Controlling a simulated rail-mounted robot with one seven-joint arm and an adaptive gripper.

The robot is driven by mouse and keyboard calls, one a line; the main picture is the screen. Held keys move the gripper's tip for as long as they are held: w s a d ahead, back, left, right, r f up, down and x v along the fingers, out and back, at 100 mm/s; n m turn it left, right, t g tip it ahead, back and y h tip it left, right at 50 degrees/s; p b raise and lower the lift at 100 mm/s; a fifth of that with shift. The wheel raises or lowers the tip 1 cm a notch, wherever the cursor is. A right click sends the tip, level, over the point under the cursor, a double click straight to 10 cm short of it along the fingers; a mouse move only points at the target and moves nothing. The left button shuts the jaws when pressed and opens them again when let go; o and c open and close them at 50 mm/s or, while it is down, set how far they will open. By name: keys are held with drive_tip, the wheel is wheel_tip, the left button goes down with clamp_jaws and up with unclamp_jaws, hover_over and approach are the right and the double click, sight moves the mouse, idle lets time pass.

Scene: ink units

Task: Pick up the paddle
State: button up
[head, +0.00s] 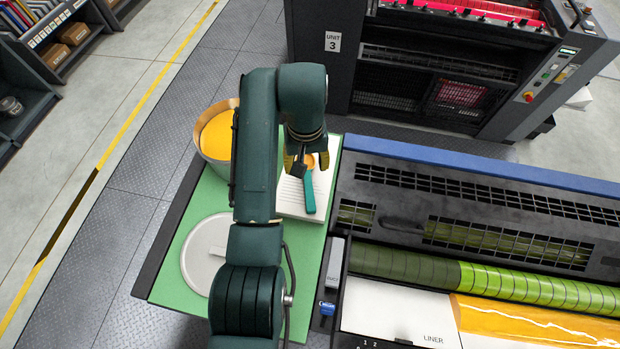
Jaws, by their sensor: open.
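The paddle has a teal handle (309,192) and an orange end, seen in the head view. My gripper (306,164) is open, with yellow-tipped fingers on either side of the paddle's orange end as seen from above. I cannot tell its height over the paddle or whether it touches it. Part of the orange end is hidden by the gripper.
A bucket of yellow ink (218,134) stands left of my arm on the green bench top (172,279). A round pale lid (197,262) lies nearer. The press with its blue rail (480,168) borders the bench on the right.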

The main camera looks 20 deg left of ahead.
hover_over(310, 197)
drive_tip(key=f, duration=0.7)
drive_tip(key=f+p, duration=0.1)
drive_tip(key=f, duration=0.2)
drive_tip(key=shift+s+a+f, duration=0.15)
drive_tip(key=shift+a+f, duration=0.2)
drive_tip(key=shift+a, duration=0.05)
drive_tip(key=f, duration=0.6)
drive_tip(key=shift+w+d, duration=0.2)
drive_tip(key=shift+d, duration=0.1)
clamp_jaws()
